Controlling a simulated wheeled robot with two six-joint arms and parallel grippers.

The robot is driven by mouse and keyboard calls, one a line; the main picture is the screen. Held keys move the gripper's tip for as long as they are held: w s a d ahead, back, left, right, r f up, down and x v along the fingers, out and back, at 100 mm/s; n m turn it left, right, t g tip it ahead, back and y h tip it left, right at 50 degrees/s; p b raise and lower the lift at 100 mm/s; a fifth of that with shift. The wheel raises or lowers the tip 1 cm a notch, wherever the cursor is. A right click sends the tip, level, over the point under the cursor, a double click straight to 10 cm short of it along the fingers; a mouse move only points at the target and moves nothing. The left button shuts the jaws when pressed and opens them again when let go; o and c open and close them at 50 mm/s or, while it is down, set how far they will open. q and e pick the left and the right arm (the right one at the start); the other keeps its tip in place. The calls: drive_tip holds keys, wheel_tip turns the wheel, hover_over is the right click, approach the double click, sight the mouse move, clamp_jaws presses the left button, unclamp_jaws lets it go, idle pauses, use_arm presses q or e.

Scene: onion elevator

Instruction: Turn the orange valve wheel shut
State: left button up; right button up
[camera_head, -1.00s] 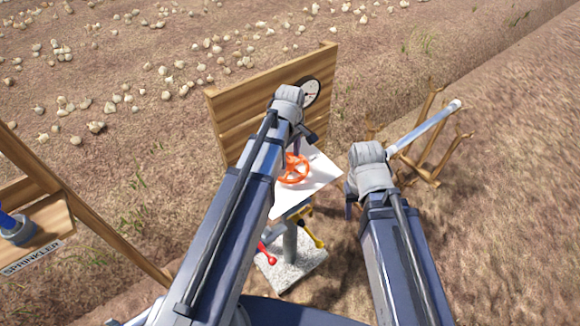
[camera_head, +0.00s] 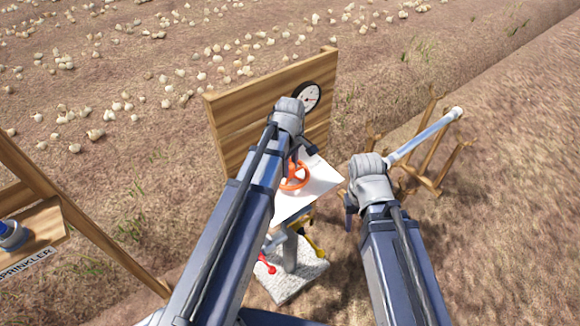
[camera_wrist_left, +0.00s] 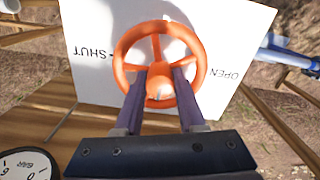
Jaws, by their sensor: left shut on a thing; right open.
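The orange valve wheel (camera_head: 297,181) stands over a white plate (camera_head: 322,178), partly hidden behind my left arm. In the left wrist view the wheel (camera_wrist_left: 160,76) faces me, and the plate (camera_wrist_left: 95,75) reads SHUT on the left and OPEN on the right, upside down. My left gripper (camera_head: 291,160) is at the wheel. In the left wrist view its two fingers (camera_wrist_left: 160,80) reach over the lower rim to the hub and are shut on the wheel. My right gripper (camera_head: 352,203) is open, right of the plate and apart from it; its fingertips are mostly hidden.
A plank board (camera_head: 240,110) with a round gauge (camera_head: 309,96) stands behind the wheel. Below are a red lever (camera_head: 265,264), a yellow lever (camera_head: 314,248) and a stone base (camera_head: 297,280). A wooden rack holding a pale pipe (camera_head: 428,134) is at right; a sprinkler sign (camera_head: 25,266) at left.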

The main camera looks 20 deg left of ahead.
use_arm(q)
clamp_jaws()
drive_tip(key=m, duration=0.8)
drive_tip(key=shift+m, duration=0.4)
drive_tip(key=m, duration=0.4)
drive_tip(key=shift+m, duration=2.5)
